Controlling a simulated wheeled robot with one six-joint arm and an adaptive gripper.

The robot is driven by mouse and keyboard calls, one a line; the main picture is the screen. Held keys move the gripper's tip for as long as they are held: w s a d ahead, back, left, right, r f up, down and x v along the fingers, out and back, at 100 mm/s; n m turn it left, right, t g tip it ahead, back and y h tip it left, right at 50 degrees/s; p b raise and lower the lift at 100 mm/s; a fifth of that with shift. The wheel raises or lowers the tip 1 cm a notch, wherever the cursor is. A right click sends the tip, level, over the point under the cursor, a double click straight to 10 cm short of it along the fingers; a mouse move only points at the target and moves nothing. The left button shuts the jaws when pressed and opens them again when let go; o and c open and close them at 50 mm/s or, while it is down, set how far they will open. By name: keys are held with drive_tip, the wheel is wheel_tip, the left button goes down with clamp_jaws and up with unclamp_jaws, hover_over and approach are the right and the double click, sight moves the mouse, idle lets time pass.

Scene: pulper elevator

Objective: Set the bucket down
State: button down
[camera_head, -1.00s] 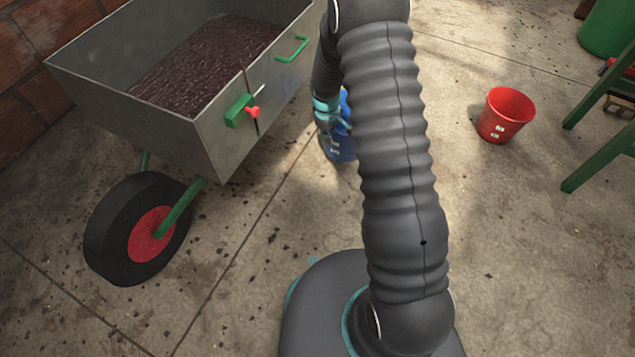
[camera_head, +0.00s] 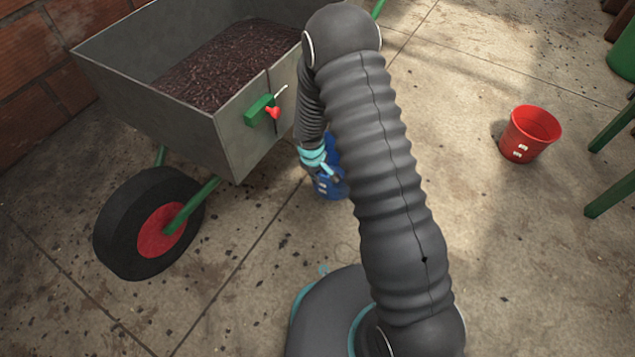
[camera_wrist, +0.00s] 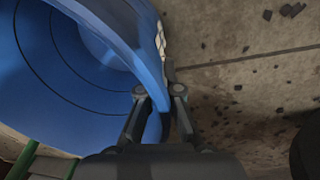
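The blue bucket (camera_head: 330,187) shows beside the wheelbarrow in the head view, partly hidden behind my arm. In the wrist view the bucket (camera_wrist: 75,60) fills the upper left, and the visible part of its inside looks empty. My gripper (camera_wrist: 160,95) has one finger on each side of the bucket's wall at the rim and is closed on it. In the head view my gripper (camera_head: 335,171) is at the bucket's upper edge. I cannot tell whether the bucket's base touches the floor.
A grey wheelbarrow (camera_head: 165,107) holding dark reddish material stands at the left, its black wheel (camera_head: 150,223) toward me. A red bucket (camera_head: 528,134) stands on the floor at the right, near green legs (camera_head: 612,190). The concrete floor between is largely clear.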

sight(326, 189)
drive_tip(key=shift+f, duration=1.45)
drive_tip(key=shift+b, duration=0.3)
drive_tip(key=shift+f, duration=0.2)
drive_tip(key=c, duration=1.3)
unclamp_jaws()
drive_tip(key=shift+r, duration=0.1)
